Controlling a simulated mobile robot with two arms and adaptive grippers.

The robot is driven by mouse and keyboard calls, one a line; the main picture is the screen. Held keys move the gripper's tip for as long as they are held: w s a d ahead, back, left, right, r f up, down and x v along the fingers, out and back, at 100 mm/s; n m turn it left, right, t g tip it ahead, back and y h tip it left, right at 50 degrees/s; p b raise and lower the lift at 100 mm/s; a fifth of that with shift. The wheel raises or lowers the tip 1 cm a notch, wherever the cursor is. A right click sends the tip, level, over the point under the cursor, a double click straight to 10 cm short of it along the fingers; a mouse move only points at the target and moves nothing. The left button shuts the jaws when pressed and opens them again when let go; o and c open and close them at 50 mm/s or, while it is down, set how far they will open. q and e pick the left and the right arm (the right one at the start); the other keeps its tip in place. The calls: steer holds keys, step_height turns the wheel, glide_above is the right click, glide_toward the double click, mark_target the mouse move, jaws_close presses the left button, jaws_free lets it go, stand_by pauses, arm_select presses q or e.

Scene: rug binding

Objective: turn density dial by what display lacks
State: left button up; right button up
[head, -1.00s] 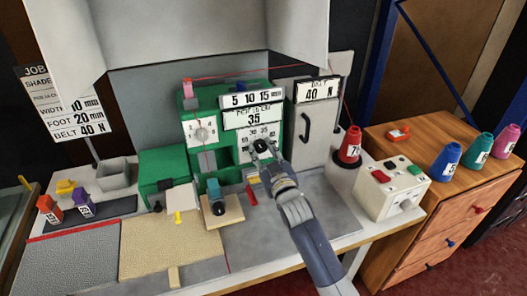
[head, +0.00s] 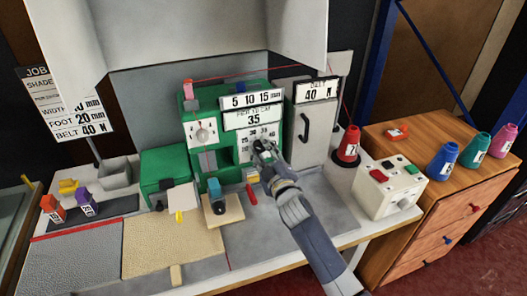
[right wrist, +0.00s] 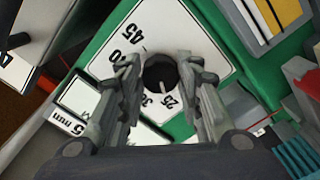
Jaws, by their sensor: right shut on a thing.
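The density dial (right wrist: 160,72) is a dark round knob on a white numbered plate (right wrist: 188,36) on the green machine's front. In the right wrist view its white mark points down toward the 25 end of the scale. My right gripper (head: 263,150) is shut on the dial, with a finger on each side; it hides part of the scale. The display (head: 254,119) above reads 35 under a "per 10 cm" label. The job card (head: 62,105) at left shows foot 20 mm and belt 40 N; the hood covers part of its upper lines. My left gripper is not in view.
A belt display (head: 317,91) reads 40 N, right of the machine. Another white dial (head: 203,132) is on the machine's left. A red cone (head: 349,145) and a button box (head: 389,188) stand to the right. More cones (head: 443,161) stand on the wooden cabinet.

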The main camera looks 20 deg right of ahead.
stand_by(0.4)
steer(key=o, duration=1.1)
steer(key=shift+c, duration=0.2)
steer(key=s, duration=1.2)
steer(key=shift+d, duration=0.2)
